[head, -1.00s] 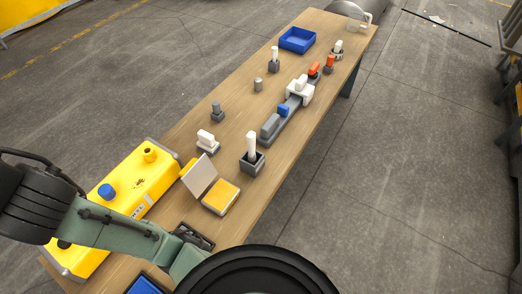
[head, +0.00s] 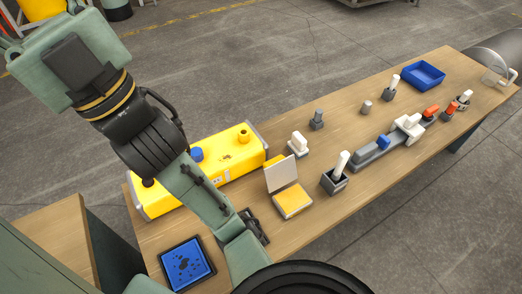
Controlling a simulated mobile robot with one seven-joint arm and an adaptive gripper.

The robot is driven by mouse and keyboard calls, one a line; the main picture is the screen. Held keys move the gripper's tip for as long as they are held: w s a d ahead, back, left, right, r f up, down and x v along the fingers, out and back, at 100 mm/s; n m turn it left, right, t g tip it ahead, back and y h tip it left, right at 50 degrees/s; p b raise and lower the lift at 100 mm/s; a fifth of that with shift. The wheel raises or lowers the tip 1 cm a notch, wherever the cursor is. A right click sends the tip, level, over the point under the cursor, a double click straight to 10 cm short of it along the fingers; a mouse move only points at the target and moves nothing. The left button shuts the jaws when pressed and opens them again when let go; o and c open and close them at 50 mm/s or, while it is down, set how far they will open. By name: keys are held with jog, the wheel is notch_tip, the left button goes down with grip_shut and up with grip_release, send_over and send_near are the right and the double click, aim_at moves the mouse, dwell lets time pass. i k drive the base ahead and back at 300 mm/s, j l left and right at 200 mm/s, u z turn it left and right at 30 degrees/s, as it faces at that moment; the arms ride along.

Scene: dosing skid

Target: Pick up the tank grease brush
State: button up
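Several upright pale handles stand in grey holders on the wooden table. The near one is a white handle (head: 341,164) in a dark square holder (head: 334,182). Another white-handled piece (head: 393,83) stands farther back, and one (head: 465,97) is near the far right end. I cannot tell which of these, if any, is the tank grease brush. A yellow tank (head: 222,160) with a blue cap (head: 196,154) lies along the left side of the table.
An open case with yellow filling (head: 293,202) stands beside the tank. A blue pad with dark spots (head: 186,264) lies at the near end. A grey rail with white and blue blocks (head: 372,151), orange-topped pieces (head: 431,111) and a blue bin (head: 424,74) stand farther right.

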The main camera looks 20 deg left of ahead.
aim_at(344, 156)
jog(key=l+u, duration=0.15)
jog(key=u, duration=0.7)
jog(key=k+j+z, duration=0.25)
jog(key=j, duration=0.15)
jog(key=k+j+z, duration=0.25)
jog(key=j, duration=0.1)
